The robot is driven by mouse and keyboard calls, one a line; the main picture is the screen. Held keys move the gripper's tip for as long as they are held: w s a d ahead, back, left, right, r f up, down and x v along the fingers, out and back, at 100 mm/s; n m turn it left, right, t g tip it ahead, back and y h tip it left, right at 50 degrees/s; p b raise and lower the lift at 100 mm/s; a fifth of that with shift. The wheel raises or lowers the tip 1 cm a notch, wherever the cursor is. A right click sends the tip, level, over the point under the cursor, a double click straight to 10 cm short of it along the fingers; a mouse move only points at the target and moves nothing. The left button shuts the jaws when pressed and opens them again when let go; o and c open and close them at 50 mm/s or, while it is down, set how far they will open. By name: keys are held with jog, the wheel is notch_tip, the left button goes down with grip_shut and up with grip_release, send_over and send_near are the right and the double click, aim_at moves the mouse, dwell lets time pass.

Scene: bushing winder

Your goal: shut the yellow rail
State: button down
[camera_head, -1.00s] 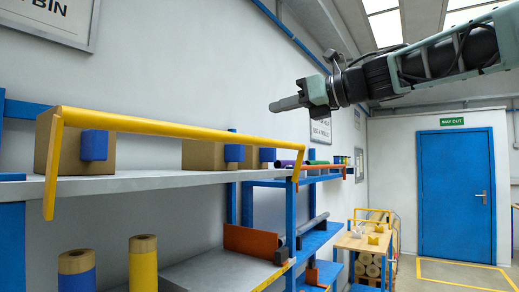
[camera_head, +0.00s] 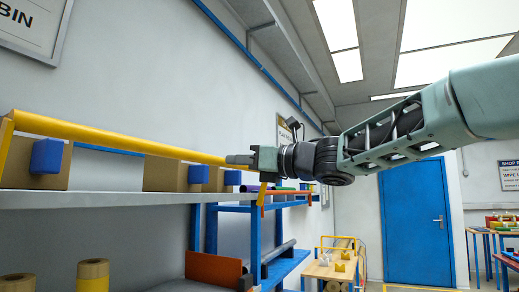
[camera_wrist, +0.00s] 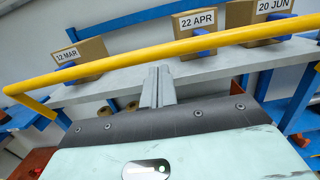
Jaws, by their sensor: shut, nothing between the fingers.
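The yellow rail (camera_head: 120,139) runs along the upper front of the grey shelf, with a bent-down end at the right. It also crosses the wrist view (camera_wrist: 120,62) from left to right. My gripper (camera_head: 238,160) points left and is shut and empty; in the head view it overlaps the rail's right part. In the wrist view its closed fingers (camera_wrist: 157,85) reach up to just below the rail. I cannot tell whether they touch it.
The grey shelf (camera_head: 120,199) holds cardboard boxes (camera_wrist: 195,35) with date labels and blue blocks (camera_head: 47,156). Blue racking (camera_head: 255,240) stands beyond. A wooden-topped table (camera_head: 330,268) and a blue door (camera_head: 412,220) are farther right. Floor near the door looks clear.

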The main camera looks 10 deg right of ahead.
aim_at(210, 156)
jog(key=p+x, duration=0.2)
jog(key=x, duration=0.2)
jog(key=shift+r, duration=0.15)
jog(key=shift+w+a, duration=0.2)
jog(key=shift+a, duration=0.1)
jog(key=shift+w+a+b, duration=0.25)
jog(key=shift+a+b, duration=0.15)
jog(key=shift+b, duration=0.05)
jog(key=shift+w+a+r+b, duration=0.5)
jog(key=shift+w+a+r, duration=0.2)
jog(key=shift+a, duration=0.25)
jog(key=shift+d, duration=0.15)
